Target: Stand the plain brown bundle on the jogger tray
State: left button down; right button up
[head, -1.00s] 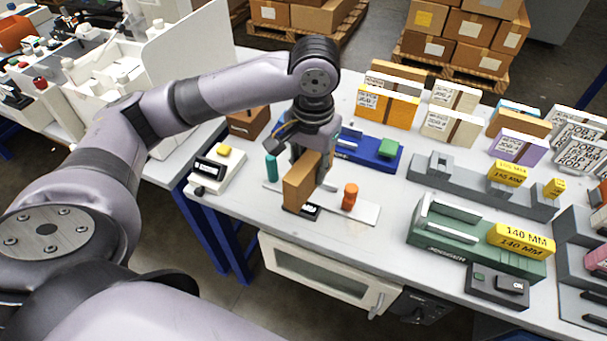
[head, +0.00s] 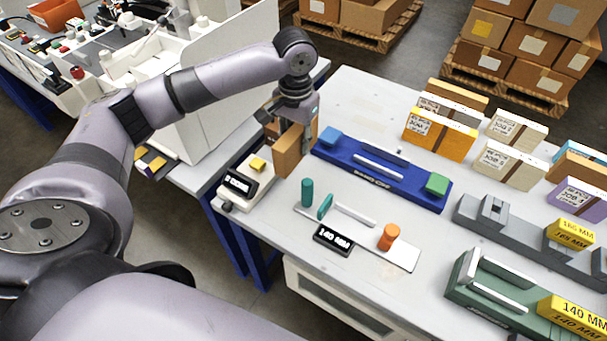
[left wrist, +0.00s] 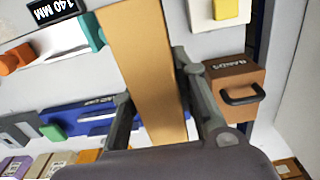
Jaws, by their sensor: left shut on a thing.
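The plain brown bundle (head: 287,151) is an upright tan block held in my left gripper (head: 293,127). In the left wrist view the bundle (left wrist: 138,62) runs lengthwise between the two fingers of my gripper (left wrist: 157,92), which are shut on its sides. It is at the table's left end, between the white device and the blue unit; I cannot tell how high it is. A green unit with pale rails (head: 487,285), which appears to be the jogger, is at the lower right, well apart from the bundle. A yellow 140 MM block (head: 578,315) stands at its right end. My right gripper is not in view.
A white gauge plate (head: 402,256) with teal posts, an orange knob (head: 389,236) and a 140 MM display (head: 333,239) lies in front. The blue unit (head: 345,160) and grey unit (head: 520,232) stand beyond. A brown BANDS box (left wrist: 228,73) is beside my gripper.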

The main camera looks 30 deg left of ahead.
pick_arm(q)
notch_tip(320, 180, down, 11)
jog(key=shift+w+f, duration=0.1)
jog(key=shift+f, duration=0.1)
dwell(0.4)
jog(key=c, duration=1.3)
grip_release()
jog(key=shift+f, duration=0.1)
